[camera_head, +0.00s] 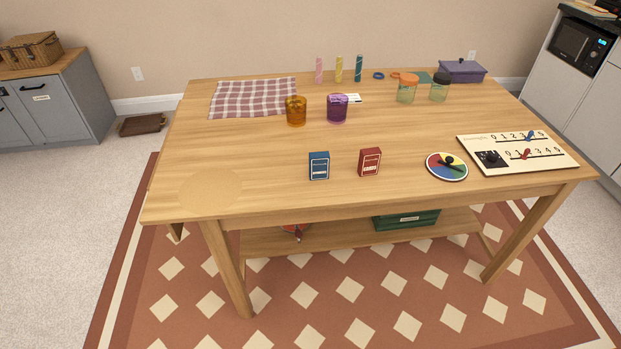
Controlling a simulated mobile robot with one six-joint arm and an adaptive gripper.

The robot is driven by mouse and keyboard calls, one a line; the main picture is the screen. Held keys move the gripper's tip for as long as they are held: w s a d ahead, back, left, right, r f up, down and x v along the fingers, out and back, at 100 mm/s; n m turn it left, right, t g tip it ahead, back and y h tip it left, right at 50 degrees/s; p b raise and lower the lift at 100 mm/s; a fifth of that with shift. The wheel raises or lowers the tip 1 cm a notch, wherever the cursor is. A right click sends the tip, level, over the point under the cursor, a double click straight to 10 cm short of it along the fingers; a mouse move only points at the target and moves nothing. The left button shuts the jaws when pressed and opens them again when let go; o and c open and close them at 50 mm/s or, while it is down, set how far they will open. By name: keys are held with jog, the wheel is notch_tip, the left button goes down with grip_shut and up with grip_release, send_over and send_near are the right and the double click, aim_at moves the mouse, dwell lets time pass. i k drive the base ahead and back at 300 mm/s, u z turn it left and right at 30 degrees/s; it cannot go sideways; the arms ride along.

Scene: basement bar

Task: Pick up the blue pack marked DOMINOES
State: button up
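A blue pack (319,166) with a pale label stands upright near the front edge of the wooden table (240,160), left of centre. Its lettering is too small to read. A red pack (370,162) of similar size and shape stands a little to its right, apart from it. My gripper is not in view.
An amber glass (296,110) and a purple glass (337,108) stand behind the packs. A colour wheel (447,166) and a scoreboard (515,165) lie to the right. A checked cloth (254,97) lies back left. The table's front left is clear.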

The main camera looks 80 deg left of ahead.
aim_at(320, 161)
jog(key=k, duration=2.05)
jog(key=u, duration=1.75)
jog(key=i, duration=0.75)
jog(key=z, duration=0.2)
